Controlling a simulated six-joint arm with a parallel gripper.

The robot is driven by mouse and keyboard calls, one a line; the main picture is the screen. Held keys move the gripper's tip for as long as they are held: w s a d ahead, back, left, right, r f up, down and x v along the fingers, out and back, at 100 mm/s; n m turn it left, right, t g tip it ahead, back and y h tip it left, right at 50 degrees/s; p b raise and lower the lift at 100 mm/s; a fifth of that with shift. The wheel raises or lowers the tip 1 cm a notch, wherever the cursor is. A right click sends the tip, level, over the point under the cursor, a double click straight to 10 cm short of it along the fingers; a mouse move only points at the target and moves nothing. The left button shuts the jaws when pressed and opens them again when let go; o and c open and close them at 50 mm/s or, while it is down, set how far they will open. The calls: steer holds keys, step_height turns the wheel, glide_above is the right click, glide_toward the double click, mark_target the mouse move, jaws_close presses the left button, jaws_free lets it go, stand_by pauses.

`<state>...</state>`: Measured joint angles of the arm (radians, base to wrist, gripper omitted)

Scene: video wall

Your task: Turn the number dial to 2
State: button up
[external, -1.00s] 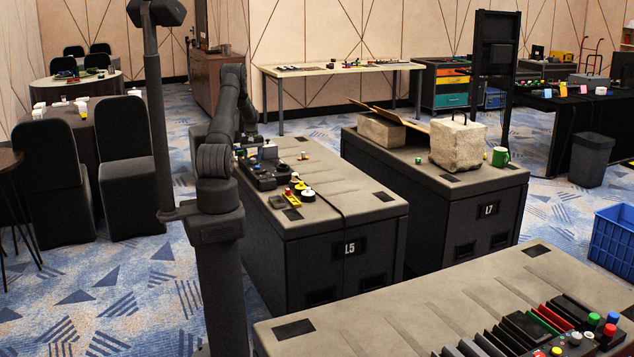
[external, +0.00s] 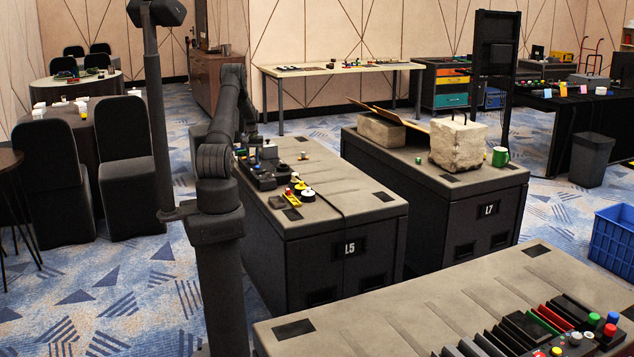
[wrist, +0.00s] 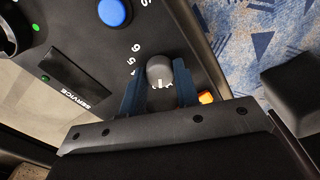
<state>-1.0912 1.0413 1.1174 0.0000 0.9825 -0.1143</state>
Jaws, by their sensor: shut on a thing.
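The number dial (wrist: 159,71) is a small grey round knob with a white mark on its near side, on a dark panel in the wrist view. Printed numbers, including 6 and 5, curve along its left side; other numbers are hidden by my gripper. My gripper (wrist: 160,77) has its two blue fingers on either side of the knob and is shut on it. Which number the mark points to cannot be told. In the external view the gripper and dial are too small and partly hidden by my arm to make out.
In the wrist view a blue button (wrist: 114,12) lies beyond the dial, a black panel marked SERVICE (wrist: 66,79) to the left, and an orange piece (wrist: 206,97) close to the right finger. The L5 cabinet (external: 325,195) carries several controls along its left side.

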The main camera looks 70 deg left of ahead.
steer(key=shift+m, duration=1.1)
steer(key=o, duration=1)
steer(key=shift+c, duration=0.2)
step_height(320, 180, up, 18)
steer(key=shift+f, duration=0.25)
steer(key=shift+f, duration=0.1)
step_height(320, 180, down, 17)
steer(key=shift+f, duration=0.15)
